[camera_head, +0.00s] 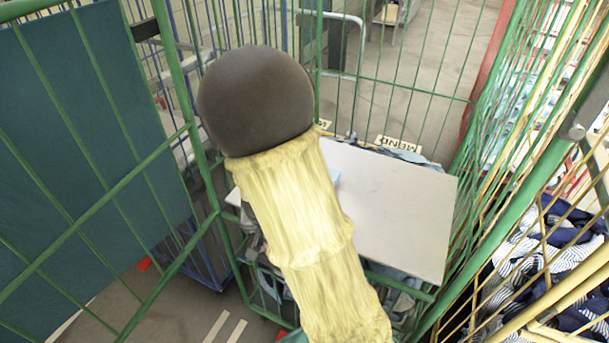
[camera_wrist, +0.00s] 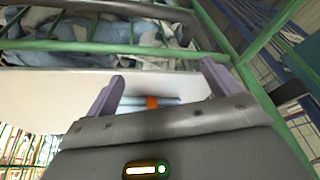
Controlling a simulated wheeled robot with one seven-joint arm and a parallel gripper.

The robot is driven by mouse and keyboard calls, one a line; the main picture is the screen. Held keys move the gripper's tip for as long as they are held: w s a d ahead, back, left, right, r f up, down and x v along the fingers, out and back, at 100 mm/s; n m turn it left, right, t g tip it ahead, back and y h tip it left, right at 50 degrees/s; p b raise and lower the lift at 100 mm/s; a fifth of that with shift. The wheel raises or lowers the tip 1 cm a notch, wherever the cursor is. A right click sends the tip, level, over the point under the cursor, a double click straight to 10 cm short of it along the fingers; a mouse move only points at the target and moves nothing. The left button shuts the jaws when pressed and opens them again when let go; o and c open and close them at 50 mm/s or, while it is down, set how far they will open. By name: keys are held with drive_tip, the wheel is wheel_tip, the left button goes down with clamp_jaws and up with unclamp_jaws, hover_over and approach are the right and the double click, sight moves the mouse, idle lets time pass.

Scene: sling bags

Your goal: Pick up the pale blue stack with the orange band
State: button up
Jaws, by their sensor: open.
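The pale blue stack (camera_wrist: 172,101) lies on a white board (camera_wrist: 60,92), and its orange band (camera_wrist: 151,102) shows in the wrist view. My gripper's dark body hides the stack's near part. My gripper (camera_wrist: 162,70) is open, its two purple fingers spread wide, with the stack showing between them and nothing held. I cannot tell the height of the fingers above the board. In the head view, only a small pale blue corner of the stack (camera_head: 335,177) shows beside my yellow-sleeved arm on the board (camera_head: 400,205). My gripper is hidden there behind my arm.
Green cage bars (camera_head: 196,140) surround the board, with a teal panel (camera_head: 85,130) at the left. Crumpled blue-grey cloth (camera_wrist: 90,28) lies beyond the board behind a green rail. A cage with dark patterned cloth (camera_head: 545,245) stands at the right. The board's right part is bare.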

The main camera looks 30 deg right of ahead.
drive_tip(key=w+d+r+m+t+h+p, duration=0.3)
drive_tip(key=w+d+r+m+h, duration=0.2)
drive_tip(key=w+h, duration=0.4)
drive_tip(key=shift+w+d+r+t+h+p, duration=0.15)
drive_tip(key=shift+d+t+h+p, duration=0.3)
drive_tip(key=shift+d, duration=0.25)
drive_tip(key=p+x, duration=0.2)
drive_tip(key=x, duration=1)
drive_tip(key=shift+d+f, duration=0.1)
drive_tip(key=shift+f, duration=0.1)
drive_tip(key=shift+p, duration=0.3)
